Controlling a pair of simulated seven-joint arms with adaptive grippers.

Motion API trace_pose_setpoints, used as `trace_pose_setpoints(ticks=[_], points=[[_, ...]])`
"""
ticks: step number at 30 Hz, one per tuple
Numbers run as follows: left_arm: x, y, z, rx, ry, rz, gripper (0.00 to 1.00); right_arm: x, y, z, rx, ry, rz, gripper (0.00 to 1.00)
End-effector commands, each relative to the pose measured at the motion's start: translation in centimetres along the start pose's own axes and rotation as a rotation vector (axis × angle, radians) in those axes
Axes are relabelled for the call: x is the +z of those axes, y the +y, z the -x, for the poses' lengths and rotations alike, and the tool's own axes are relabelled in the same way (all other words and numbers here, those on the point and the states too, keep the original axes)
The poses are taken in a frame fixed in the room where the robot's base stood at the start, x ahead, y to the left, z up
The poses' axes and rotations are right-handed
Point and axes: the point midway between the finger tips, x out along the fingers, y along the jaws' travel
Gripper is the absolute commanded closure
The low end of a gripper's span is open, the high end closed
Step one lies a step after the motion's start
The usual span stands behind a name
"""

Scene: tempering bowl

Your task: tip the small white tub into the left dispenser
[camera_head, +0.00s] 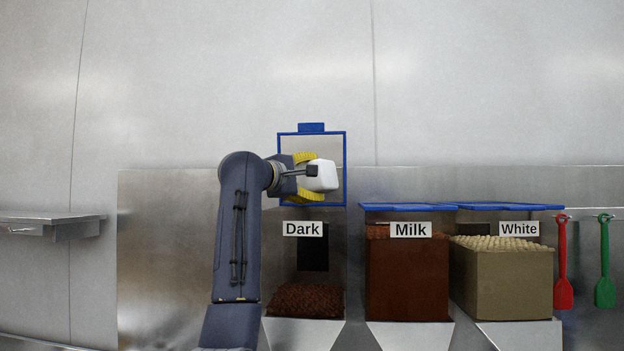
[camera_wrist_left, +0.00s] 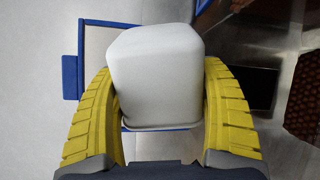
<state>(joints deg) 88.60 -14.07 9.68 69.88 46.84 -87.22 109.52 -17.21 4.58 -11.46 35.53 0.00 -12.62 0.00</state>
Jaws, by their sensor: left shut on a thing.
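The small white tub (camera_head: 323,176) is held up in front of the raised lid of the left dispenser. My left gripper (camera_head: 312,177) is shut on it, with its yellow fingers on either side. In the left wrist view the tub (camera_wrist_left: 155,75) fills the space between the fingers; a rim edge shows, but its mouth and contents are hidden. The left dispenser, labelled Dark (camera_head: 302,229), has its blue-framed lid (camera_head: 345,160) standing upright. Dark brown pieces (camera_head: 305,300) lie low inside it. The tub is above the label's height. My right gripper is not in view.
The Milk dispenser (camera_head: 407,280) and the White dispenser (camera_head: 502,285) stand to the right, well filled, with blue lids lying flat. A red scraper (camera_head: 563,265) and a green scraper (camera_head: 605,265) hang at far right. A metal shelf (camera_head: 50,218) is at left.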

Motion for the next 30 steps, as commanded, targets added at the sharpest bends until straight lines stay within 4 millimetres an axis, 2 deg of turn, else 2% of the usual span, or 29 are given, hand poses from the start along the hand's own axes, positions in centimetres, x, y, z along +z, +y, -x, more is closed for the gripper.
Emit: trace_pose_setpoints(ticks=[30], points=[[2.2,-0.3,0.0,0.002,0.000,-1.346,0.70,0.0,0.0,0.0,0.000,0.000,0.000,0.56]])
